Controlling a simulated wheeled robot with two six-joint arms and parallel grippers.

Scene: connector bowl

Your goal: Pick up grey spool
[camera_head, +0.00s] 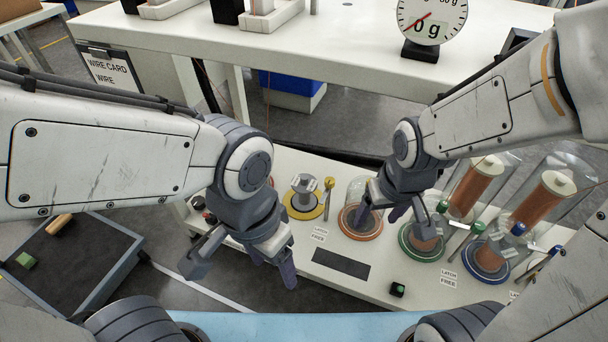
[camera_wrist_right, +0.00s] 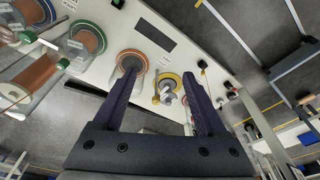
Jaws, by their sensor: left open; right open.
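The grey spool (camera_head: 304,186) stands upright on a yellow ring base on the white bench, left of the orange ring base. In the right wrist view the grey spool (camera_wrist_right: 167,88) shows between my two fingers, beyond the tips and nearer the right finger. My right gripper (camera_head: 392,213) is open and empty, over the bench to the right of the spool, near the orange ring. It also shows in the right wrist view (camera_wrist_right: 160,74). My left gripper (camera_head: 240,270) is open and empty, lower left of the spool, in front of the bench edge.
A clear dome on the orange ring (camera_head: 345,222) is partly behind my right gripper. Domed copper spools on a green ring (camera_head: 408,250) and a blue ring (camera_head: 487,275) stand to the right. A dark tray (camera_head: 75,268) is at the left. A dial scale (camera_head: 431,20) stands behind.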

